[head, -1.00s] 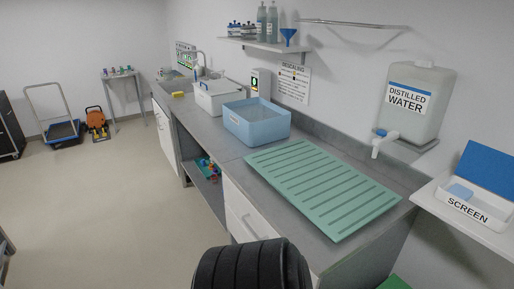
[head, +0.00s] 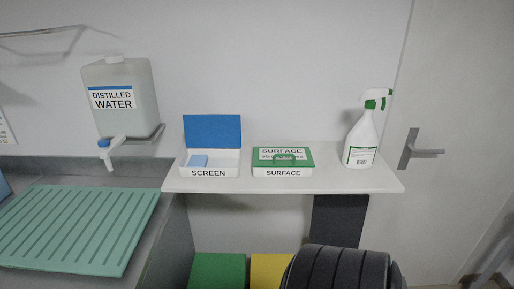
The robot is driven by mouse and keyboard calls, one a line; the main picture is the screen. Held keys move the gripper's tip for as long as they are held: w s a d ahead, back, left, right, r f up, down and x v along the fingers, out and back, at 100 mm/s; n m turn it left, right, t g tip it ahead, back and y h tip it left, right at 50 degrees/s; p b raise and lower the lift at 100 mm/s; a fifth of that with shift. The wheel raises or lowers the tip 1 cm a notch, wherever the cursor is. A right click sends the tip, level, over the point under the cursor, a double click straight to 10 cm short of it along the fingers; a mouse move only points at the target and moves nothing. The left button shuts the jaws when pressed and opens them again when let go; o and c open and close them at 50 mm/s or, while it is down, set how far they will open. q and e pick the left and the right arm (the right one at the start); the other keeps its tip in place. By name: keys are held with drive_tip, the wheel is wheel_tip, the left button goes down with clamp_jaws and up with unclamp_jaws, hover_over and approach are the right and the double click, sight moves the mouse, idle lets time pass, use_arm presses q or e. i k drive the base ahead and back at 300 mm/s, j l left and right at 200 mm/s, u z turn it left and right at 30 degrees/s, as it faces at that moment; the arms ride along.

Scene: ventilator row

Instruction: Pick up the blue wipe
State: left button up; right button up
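A blue wipe (head: 198,160) lies inside a white box labelled SCREEN (head: 209,173) on a white wall shelf. The box's blue lid (head: 213,131) stands open at the back. Neither of my grippers shows in the head view. A dark ribbed part of my own body is at the bottom right, below the shelf.
The white shelf (head: 350,184) also holds a closed green-lidded SURFACE box (head: 283,161) and a spray bottle (head: 361,140). A distilled water tank (head: 121,98) and green drain mat (head: 80,228) are at left. Green (head: 218,271) and yellow (head: 268,270) bins stand below. A door is at right.

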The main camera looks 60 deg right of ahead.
sight(196, 161)
drive_tip(key=z, duration=1.6)
